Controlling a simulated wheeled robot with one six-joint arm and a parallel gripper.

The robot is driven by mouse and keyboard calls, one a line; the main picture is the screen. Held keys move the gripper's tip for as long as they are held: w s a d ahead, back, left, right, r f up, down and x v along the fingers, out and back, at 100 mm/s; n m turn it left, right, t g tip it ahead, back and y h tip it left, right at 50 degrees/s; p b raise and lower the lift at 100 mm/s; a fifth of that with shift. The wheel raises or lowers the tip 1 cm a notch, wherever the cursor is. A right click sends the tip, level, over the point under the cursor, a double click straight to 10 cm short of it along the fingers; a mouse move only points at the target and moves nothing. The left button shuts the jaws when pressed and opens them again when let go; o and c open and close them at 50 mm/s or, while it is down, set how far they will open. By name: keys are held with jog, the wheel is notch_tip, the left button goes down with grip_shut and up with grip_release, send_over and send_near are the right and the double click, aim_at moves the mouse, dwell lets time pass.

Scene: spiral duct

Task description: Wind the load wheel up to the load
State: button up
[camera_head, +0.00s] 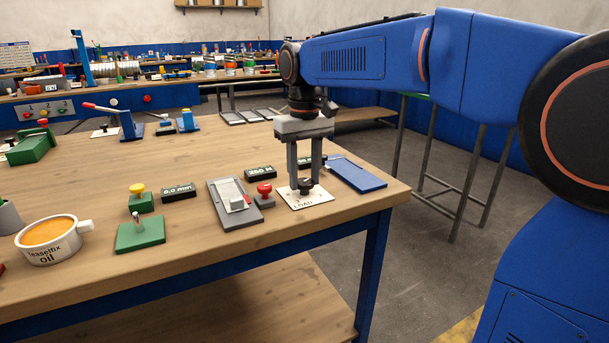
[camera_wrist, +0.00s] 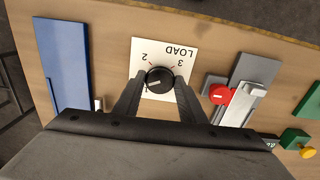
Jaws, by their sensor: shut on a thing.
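The load wheel (camera_wrist: 160,80) is a round black knob with a white pointer mark. It sits on a white plate (camera_wrist: 143,50) printed LOAD, with numbers 2 and 3 visible; in the wrist view the pointer is turned toward the left, and part of the scale is hidden. In the head view the white plate (camera_head: 318,199) lies near the table's right front corner. My gripper (camera_head: 304,186) points straight down over it, its two fingers closed on either side of the knob. The gripper also shows in the wrist view (camera_wrist: 160,88), shut on the knob.
A blue plate (camera_head: 356,173) lies right of the wheel. A red button (camera_head: 264,189) and a grey slide device (camera_head: 234,203) stand close on the left. Black displays, one reading 0.0 mm (camera_head: 178,192), and an oil tin (camera_head: 48,240) stand farther left. The table edge is near.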

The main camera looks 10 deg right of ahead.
jog(key=m, duration=1.3)
jog(key=shift+m, duration=0.4)
jog(key=m, duration=1)
jog(key=shift+m, duration=0.4)
jog(key=o, duration=1)
jog(key=shift+r, duration=0.1)
